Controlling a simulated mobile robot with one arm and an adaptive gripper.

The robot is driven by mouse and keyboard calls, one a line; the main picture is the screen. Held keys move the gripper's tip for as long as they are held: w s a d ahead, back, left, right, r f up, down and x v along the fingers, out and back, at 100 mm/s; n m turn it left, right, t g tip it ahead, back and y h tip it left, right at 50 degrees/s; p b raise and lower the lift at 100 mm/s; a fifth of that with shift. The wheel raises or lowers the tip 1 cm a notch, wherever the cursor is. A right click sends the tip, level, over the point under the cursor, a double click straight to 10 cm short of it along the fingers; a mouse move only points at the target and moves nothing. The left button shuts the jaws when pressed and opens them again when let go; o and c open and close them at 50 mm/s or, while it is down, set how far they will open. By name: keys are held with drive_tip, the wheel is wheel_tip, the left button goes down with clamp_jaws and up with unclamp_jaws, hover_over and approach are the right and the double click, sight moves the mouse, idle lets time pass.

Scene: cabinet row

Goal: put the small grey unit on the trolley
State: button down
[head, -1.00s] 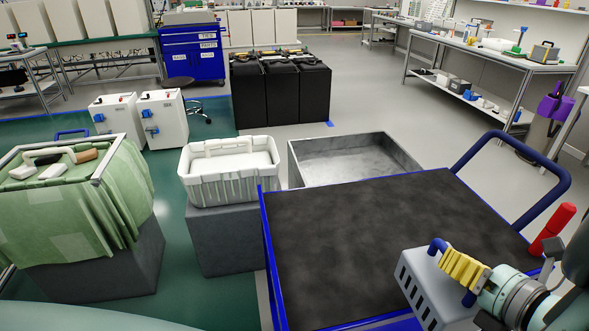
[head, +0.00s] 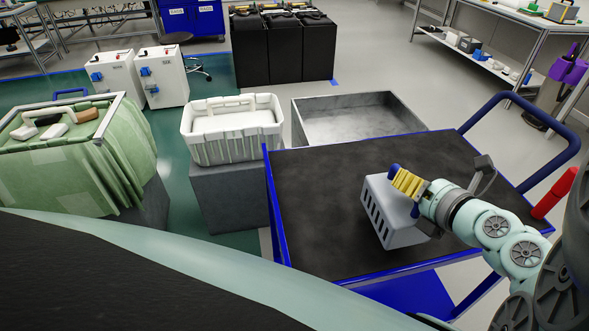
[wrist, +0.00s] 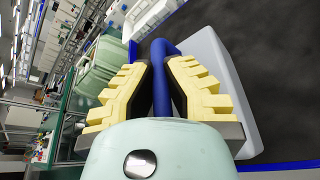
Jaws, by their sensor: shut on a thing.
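The small grey unit (head: 391,212) is a light grey box with dark slots in its side and a blue handle (wrist: 162,80) on top. My gripper (head: 406,181) has yellow padded fingers and is shut on the blue handle. In the head view the unit is over the black top of the blue-edged trolley (head: 320,185), in its front right part. I cannot tell whether its underside touches the top. In the wrist view the yellow fingers (wrist: 160,85) lie on both sides of the handle, with the unit's pale body (wrist: 225,75) behind them.
The trolley top is bare left of the unit. A red upright grip (head: 556,193) and a blue push handle (head: 560,110) stand at its right. A grey open bin (head: 355,118) and a white crate (head: 232,128) stand behind; a green-draped container (head: 120,165) is at left.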

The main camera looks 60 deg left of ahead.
sight(385, 179)
drive_tip(key=a, duration=0.4)
drive_tip(key=shift+w+a+p, duration=0.25)
drive_tip(key=shift+p, duration=0.15)
drive_tip(key=shift+x, duration=0.9)
drive_tip(key=shift+d+f+b, duration=0.1)
drive_tip(key=shift+f+b, duration=0.4)
drive_tip(key=shift+f, duration=1.2)
drive_tip(key=shift+f, duration=0.1)
drive_tip(key=c, duration=1.1)
unclamp_jaws()
drive_tip(key=shift+c, duration=0.2)
drive_tip(key=shift+b+v, duration=0.35)
drive_tip(key=shift+v, duration=5.7)
